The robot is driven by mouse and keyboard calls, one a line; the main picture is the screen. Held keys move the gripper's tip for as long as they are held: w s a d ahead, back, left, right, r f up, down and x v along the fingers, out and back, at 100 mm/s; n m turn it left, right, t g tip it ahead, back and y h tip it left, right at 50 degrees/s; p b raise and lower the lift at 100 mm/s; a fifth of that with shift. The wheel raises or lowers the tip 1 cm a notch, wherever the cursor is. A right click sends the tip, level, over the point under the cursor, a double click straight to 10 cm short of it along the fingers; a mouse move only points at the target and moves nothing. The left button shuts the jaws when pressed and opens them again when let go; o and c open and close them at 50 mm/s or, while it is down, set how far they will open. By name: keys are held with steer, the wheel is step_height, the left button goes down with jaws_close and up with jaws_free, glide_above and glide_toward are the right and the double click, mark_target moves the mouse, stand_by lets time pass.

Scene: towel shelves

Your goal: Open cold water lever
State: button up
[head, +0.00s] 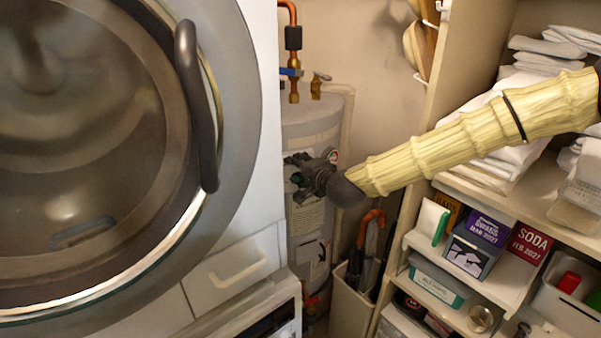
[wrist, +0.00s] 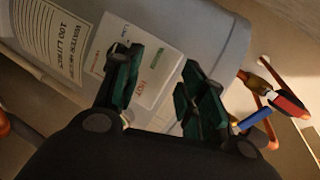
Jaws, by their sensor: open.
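The blue lever (head: 290,72) sits on the copper pipe at the top of the grey water heater (head: 312,122). In the wrist view, a blue lever (wrist: 254,121) shows at the right, beyond the right finger and partly hidden by my gripper. My gripper (head: 297,170) is in front of the heater's upper body, below the blue lever and apart from it. In the wrist view, my gripper (wrist: 160,82) has its green-padded fingers spread with nothing between them. The heater's label with red "HOT" lettering (wrist: 153,85) lies behind the fingers.
The washer (head: 235,130) with its dark door handle (head: 197,105) stands close on the left. Shelves (head: 440,75) with towels and boxes stand on the right. A bin (head: 350,300) with umbrellas is below my arm. A second brass fitting (head: 316,88) stands beside the blue lever.

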steer(key=shift+s+f, duration=0.25)
steer(key=shift+f, duration=0.3)
